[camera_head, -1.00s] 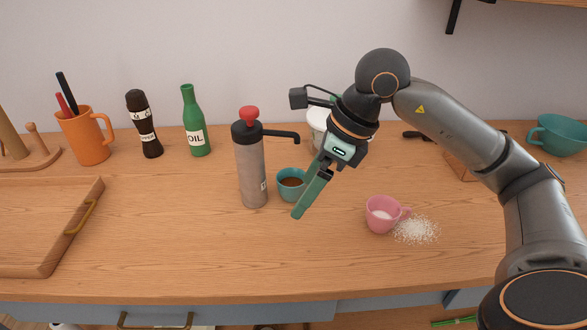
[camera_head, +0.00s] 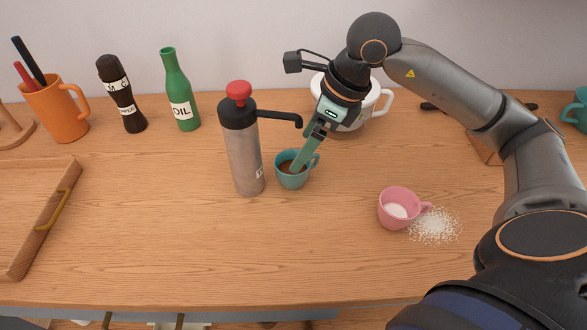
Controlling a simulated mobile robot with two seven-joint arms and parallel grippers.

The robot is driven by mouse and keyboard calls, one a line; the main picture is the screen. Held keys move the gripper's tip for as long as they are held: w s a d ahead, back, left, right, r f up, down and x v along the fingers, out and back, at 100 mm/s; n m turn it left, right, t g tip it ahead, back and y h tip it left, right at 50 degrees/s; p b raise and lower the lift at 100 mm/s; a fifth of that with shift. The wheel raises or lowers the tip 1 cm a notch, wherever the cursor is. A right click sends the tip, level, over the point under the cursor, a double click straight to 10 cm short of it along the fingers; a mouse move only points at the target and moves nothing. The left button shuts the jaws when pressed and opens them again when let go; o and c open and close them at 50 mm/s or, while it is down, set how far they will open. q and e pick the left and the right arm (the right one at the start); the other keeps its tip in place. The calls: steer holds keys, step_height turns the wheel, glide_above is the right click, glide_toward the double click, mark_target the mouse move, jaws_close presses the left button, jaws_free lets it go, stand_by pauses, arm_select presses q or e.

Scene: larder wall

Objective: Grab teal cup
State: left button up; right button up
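The small teal cup (camera_head: 290,181) stands upright on the wooden counter with dark brown contents, right of a grey pump flask. Its handle faces right. My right gripper (camera_head: 297,165) comes down from the upper right, its green fingertip over or inside the cup's rim. The fingers overlap in this view, so I cannot tell their gap or whether they touch the cup. A second, larger teal cup (camera_head: 578,111) is cut off at the right edge. My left gripper is not in view.
The grey pump flask (camera_head: 243,150) stands close to the small cup. Behind my gripper is a white mug (camera_head: 376,104). A pink cup (camera_head: 396,213) with spilled white grains (camera_head: 435,226) stands at right. Front middle counter (camera_head: 250,245) is clear; a wooden tray (camera_head: 38,240) lies left.

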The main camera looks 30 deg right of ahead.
mark_target(282, 161)
steer(key=x, duration=0.7)
steer(key=shift+s+f, duration=0.15)
steer(key=shift+f, duration=0.15)
steer(key=shift+d, duration=0.1)
steer(key=shift+c, duration=0.2)
steer(key=c, duration=1.2)
steer(key=shift+r, duration=0.1)
steer(key=shift+c, duration=1)
steer(key=shift+r, duration=0.15)
